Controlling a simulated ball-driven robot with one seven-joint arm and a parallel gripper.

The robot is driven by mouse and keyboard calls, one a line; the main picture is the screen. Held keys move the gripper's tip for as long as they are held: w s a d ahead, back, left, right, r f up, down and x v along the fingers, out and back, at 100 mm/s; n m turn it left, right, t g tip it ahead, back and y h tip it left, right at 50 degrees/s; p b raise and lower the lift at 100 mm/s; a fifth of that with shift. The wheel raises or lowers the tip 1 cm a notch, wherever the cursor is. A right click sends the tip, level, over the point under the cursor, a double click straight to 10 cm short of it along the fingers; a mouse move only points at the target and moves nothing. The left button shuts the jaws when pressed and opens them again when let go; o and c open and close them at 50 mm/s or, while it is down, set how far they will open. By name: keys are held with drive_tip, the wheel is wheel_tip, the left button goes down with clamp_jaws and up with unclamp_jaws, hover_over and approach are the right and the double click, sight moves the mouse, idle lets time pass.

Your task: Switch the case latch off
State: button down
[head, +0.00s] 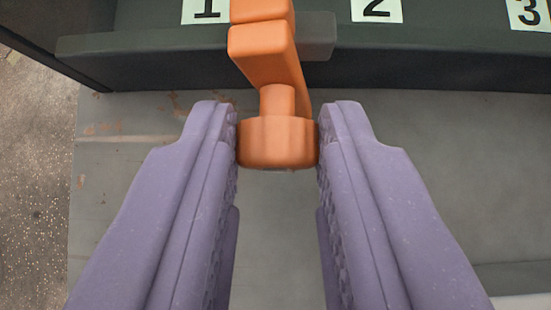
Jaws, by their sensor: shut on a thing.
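An orange latch handle (266,60) runs down from the top edge and ends in a rounded knob (278,143). It is on the front of a dark green-grey case (180,48), just right of the label 1. My gripper (278,140) has two purple fingers, one on each side of the knob. They are shut on the knob and touch its left and right sides. The upper end of the handle is cut off by the top of the picture.
White labels 1 (205,10), 2 (377,10) and 3 (527,12) stand along the case. A grey block (319,36) sits just behind the handle on the right. Below is a worn grey surface (130,190), and speckled floor (35,190) shows at left.

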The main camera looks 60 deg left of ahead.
drive_tip(key=shift+w+d+r+m+g+y+p, duration=0.15)
drive_tip(key=shift+w+d+m+g+y+p, duration=0.25)
drive_tip(key=shift+p, duration=1.1)
drive_tip(key=shift+f, duration=0.25)
drive_tip(key=c, duration=0.9)
unclamp_jaws()
drive_tip(key=shift+r, duration=0.1)
drive_tip(key=shift+d+r, duration=0.2)
drive_tip(key=shift+r, duration=0.05)
drive_tip(key=p+v, duration=0.2)
drive_tip(key=v, duration=0.5)
drive_tip(key=shift+d, duration=0.1)
